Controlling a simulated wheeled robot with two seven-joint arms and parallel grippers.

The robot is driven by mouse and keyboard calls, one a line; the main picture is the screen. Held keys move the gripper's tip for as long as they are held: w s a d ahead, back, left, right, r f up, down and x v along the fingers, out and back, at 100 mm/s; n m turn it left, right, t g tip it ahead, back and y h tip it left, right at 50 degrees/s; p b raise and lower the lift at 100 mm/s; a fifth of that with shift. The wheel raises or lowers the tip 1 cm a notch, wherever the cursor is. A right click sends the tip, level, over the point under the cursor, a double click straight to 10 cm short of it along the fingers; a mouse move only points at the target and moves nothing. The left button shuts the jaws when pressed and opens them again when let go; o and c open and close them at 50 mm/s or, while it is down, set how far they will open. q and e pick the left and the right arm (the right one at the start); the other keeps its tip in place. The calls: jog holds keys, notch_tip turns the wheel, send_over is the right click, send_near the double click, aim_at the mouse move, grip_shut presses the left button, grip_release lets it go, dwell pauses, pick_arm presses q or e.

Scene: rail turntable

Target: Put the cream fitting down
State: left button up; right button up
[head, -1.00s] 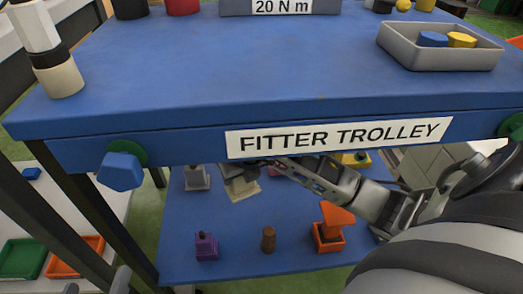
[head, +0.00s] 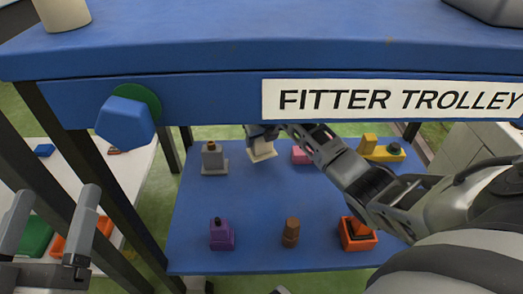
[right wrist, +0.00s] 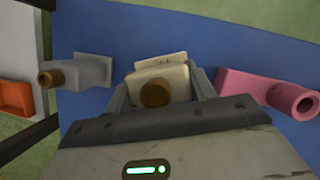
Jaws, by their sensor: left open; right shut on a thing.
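The cream fitting (right wrist: 172,78) is between the fingers of my right gripper (right wrist: 165,95) in the right wrist view, with its brown round end facing the camera. In the head view the cream fitting (head: 262,150) is at the back of the trolley's lower blue shelf (head: 265,205), partly hidden by my right gripper (head: 264,133). I cannot tell whether its base touches the shelf. My left gripper (head: 85,235) is open and empty at the lower left, outside the trolley.
A grey fitting (head: 214,160) stands left of the cream one and a pink fitting (right wrist: 265,92) right of it. Purple (head: 221,235), brown (head: 290,232) and orange (head: 357,235) pieces stand in front. The trolley's top (head: 250,30) overhangs the shelf. The shelf's middle is clear.

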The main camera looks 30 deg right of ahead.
aim_at(261, 145)
jog(key=f, duration=0.1)
jog(key=f+b, duration=0.2)
jog(key=shift+w+d+f, duration=0.15)
jog(key=shift+w+f, duration=0.1)
jog(key=shift+f, duration=0.1)
pick_arm(q)
jog(key=r+m+h, duration=0.1)
jog(key=r+m+t+h, duration=0.1)
jog(key=r+m, duration=0.1)
jog(key=s+r+m+h, duration=0.1)
jog(key=m, duration=0.1)
jog(key=shift+r+h, duration=0.3)
jog(key=shift+h, duration=0.1)
pick_arm(e)
jog(key=shift+r, duration=0.1)
jog(key=o, duration=1.2)
pick_arm(q)
jog(key=shift+t, duration=0.3)
jog(key=shift+r, duration=0.1)
